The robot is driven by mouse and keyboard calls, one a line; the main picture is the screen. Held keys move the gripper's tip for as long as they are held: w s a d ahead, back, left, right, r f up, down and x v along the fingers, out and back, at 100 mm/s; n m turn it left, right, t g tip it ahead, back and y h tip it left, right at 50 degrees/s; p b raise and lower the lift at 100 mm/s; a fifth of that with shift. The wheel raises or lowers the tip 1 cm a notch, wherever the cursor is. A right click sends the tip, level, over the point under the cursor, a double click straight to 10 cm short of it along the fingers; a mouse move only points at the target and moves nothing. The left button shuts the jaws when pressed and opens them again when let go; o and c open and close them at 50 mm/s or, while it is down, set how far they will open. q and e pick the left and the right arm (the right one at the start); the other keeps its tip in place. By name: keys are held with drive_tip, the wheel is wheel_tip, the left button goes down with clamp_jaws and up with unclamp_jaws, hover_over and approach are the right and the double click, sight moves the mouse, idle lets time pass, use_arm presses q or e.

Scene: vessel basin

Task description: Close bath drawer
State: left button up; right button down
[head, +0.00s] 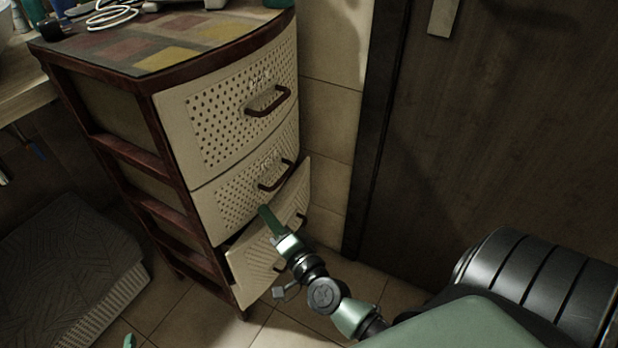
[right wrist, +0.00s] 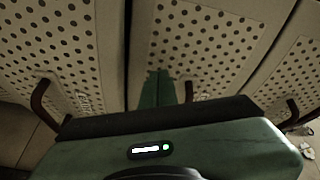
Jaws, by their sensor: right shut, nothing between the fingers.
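The drawer cabinet (head: 120,150) has a dark red-brown frame and three cream perforated drawers with dark red handles. The bottom drawer (head: 252,268) is partly pulled out, with a dark gap behind its front. The middle drawer (head: 228,200) and top drawer (head: 215,118) look shut. My right gripper (head: 266,214) is shut and empty at the upper edge of the bottom drawer's front; contact cannot be told. In the right wrist view its green fingers (right wrist: 157,88) show beside a handle, before perforated fronts. A small green tip (head: 129,341) at the bottom edge may be my left gripper; its state cannot be told.
A white cable (head: 112,14) and other items lie on the cabinet's patterned top. A wooden door (head: 500,130) stands at the right. A grey textured object (head: 65,260) is at the left. Tiled floor (head: 185,320) is open in front of the cabinet.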

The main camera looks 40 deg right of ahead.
drive_tip(key=s+d+f+m+g+h+b, duration=0.1)
drive_tip(key=d+f+m+g+h, duration=0.15)
drive_tip(key=d+m+h, duration=0.35)
drive_tip(key=s+d+f+m+g+h, duration=0.2)
drive_tip(key=d+f+m+h, duration=0.3)
drive_tip(key=d, duration=0.4)
use_arm(q)
drive_tip(key=d+r+t+h+b, duration=0.1)
drive_tip(key=r+t+h+b, duration=0.1)
drive_tip(key=r+t, duration=0.4)
drive_tip(key=d+r+t+h+b, duration=0.2)
drive_tip(key=r+t, duration=0.4)
drive_tip(key=r, duration=0.8)
drive_tip(key=shift+w+r+m+t, duration=0.25)
drive_tip(key=shift+w+m+t, duration=0.05)
use_arm(e)
drive_tip(key=w+d+r, duration=0.1)
drive_tip(key=w+d, duration=0.2)
drive_tip(key=w, duration=0.7)
drive_tip(key=shift+w+r+y, duration=0.15)
drive_tip(key=shift+w+y, duration=0.1)
drive_tip(key=shift+y, duration=0.05)
drive_tip(key=shift+d, duration=0.1)
